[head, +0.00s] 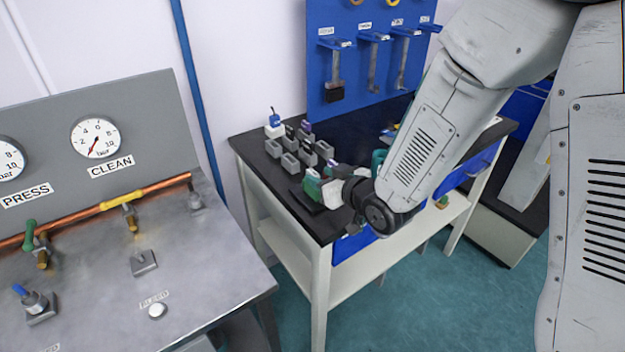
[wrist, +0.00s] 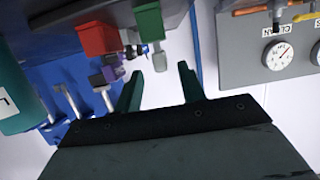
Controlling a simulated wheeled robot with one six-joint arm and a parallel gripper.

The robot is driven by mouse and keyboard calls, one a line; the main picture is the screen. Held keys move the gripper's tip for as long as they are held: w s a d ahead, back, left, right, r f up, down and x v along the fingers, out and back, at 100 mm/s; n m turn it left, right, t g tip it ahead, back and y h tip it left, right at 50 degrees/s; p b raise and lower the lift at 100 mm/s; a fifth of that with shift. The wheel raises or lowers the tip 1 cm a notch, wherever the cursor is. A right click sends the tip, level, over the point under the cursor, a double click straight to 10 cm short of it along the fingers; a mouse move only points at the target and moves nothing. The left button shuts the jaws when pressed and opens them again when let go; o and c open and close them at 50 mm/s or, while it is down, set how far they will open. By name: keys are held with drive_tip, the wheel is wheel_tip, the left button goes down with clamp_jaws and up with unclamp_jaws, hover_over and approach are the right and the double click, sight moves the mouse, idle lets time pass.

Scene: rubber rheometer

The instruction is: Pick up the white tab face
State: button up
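My gripper (wrist: 157,86) is open in the wrist view, its two dark green fingers apart with nothing between the tips. Just beyond them is a small pale tab (wrist: 159,58), which may be the white tab face. It sits by a green block (wrist: 148,22), beside a red block (wrist: 98,38). In the head view my gripper (head: 345,190) is low over the near edge of the black-topped bench. Next to it are a green part (head: 312,181) and a white piece (head: 325,194); I cannot tell whether they touch it. The fingertips are not clear there.
Several small grey blocks (head: 291,163) stand at the back left of the bench (head: 262,178). A blue tool board (head: 325,60) with hanging tools rises behind. A teal container (wrist: 14,95) is at the left in the wrist view. A gauge panel (head: 150,125) stands at left.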

sight(309, 172)
drive_tip(key=x, duration=0.6)
drive_tip(key=shift+s+a+f, duration=0.1)
drive_tip(key=shift+f, duration=0.1)
clamp_jaws()
